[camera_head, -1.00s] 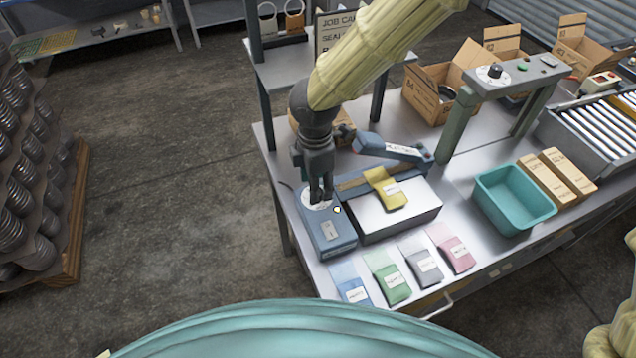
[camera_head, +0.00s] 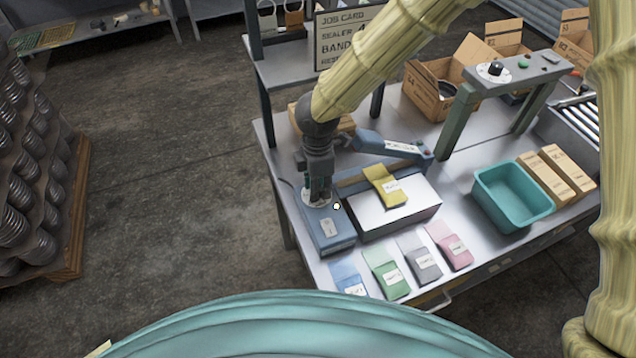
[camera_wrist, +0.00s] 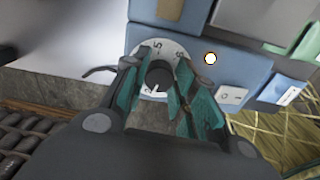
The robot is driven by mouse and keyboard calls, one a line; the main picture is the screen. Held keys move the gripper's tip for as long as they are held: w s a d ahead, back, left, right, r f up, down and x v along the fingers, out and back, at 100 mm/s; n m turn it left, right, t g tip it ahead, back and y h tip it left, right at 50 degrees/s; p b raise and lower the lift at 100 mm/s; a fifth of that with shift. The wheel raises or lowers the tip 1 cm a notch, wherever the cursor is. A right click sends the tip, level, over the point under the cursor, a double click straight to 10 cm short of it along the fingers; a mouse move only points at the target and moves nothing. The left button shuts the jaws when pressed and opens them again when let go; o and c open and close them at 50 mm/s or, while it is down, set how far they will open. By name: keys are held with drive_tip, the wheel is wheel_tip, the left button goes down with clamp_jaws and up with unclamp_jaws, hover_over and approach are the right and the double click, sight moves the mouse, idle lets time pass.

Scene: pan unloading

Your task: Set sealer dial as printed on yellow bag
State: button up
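The blue sealer (camera_head: 325,230) is at the table's left end, with a white dial (camera_head: 309,204) on top. My gripper (camera_head: 317,197) points down over the dial. Its teal fingers (camera_wrist: 158,88) are parted on either side of the knob; whether they touch it is unclear. The yellow bag (camera_head: 382,183) lies across the sealer's white platform; its label (camera_head: 391,187) is too small to read.
A job card (camera_head: 343,40) hangs behind, partly covered by my arm. Blue, green, grey and pink bags lie along the table's front. A teal bin (camera_head: 512,190) stands to the right. A small pale light (camera_head: 337,206) shows beside the dial.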

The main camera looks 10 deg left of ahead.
drive_tip(key=shift+r, duration=0.15)
drive_tip(key=shift+w, duration=0.1)
drive_tip(key=shift+m+b, duration=0.3)
drive_tip(key=shift+m, duration=0.9)
drive_tip(key=o, duration=1)
wheel_tip(320, 180, up, 12)
